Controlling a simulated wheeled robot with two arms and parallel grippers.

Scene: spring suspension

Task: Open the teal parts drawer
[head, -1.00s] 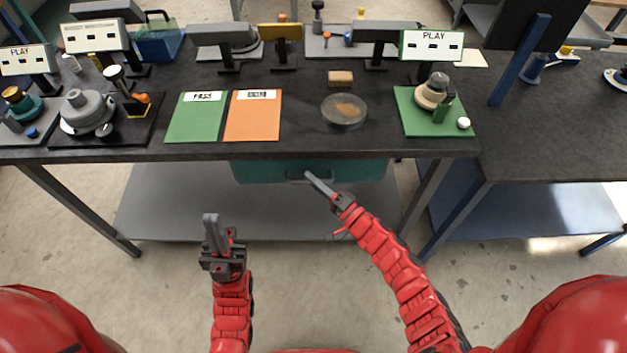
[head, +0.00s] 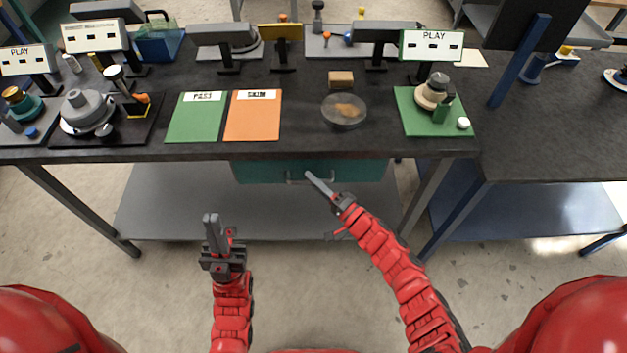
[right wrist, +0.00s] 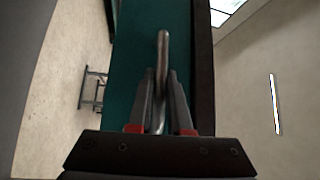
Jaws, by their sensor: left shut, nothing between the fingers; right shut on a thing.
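The teal parts drawer (head: 262,171) hangs under the front edge of the dark workbench. Its front also shows in the right wrist view (right wrist: 140,70). A grey bar handle (head: 295,181) is on its front. My right gripper (head: 308,174) is at the handle. In the right wrist view its two fingers (right wrist: 160,100) are shut on the handle bar (right wrist: 163,50), one on each side. My left gripper (head: 209,216) is shut and empty, in front of the bench, lower and left of the drawer. How far the drawer is out is hard to tell.
The workbench top (head: 300,143) holds a green card (head: 195,120), an orange card (head: 252,120), a round dish (head: 343,112) and a green base with parts (head: 410,115). A grey lower shelf (head: 180,205) lies below the drawer. The floor in front is clear.

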